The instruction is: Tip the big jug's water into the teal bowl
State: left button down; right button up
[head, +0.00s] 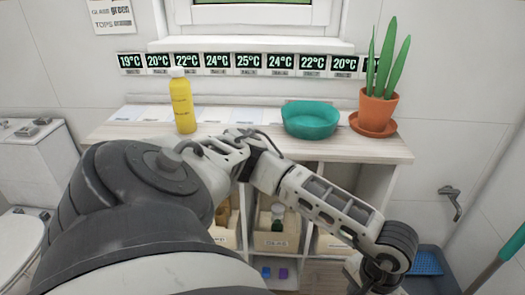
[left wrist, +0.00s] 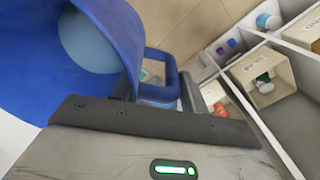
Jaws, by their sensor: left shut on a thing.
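The teal bowl (head: 311,127) stands upright on the white counter, right of its middle, in the head view. The big blue jug (left wrist: 110,35) fills the upper left of the left wrist view, with its looped handle on its right side. A pale blue round area shows inside the jug; I cannot tell whether it is water. My left gripper (left wrist: 160,92) is shut on the jug at its handle. In the head view my left arm reaches across to the lower right, and the jug and gripper are hidden there. My right gripper is not in view.
A yellow bottle (head: 182,102) stands left on the counter (head: 345,150). A potted plant (head: 377,108) stands close right of the bowl. Below are shelf compartments with beige bins (head: 277,238). A toilet (head: 25,235) is at the left and a blue tray (head: 427,262) at lower right.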

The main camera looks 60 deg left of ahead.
aim_at(304, 120)
jog(key=u, duration=1.35)
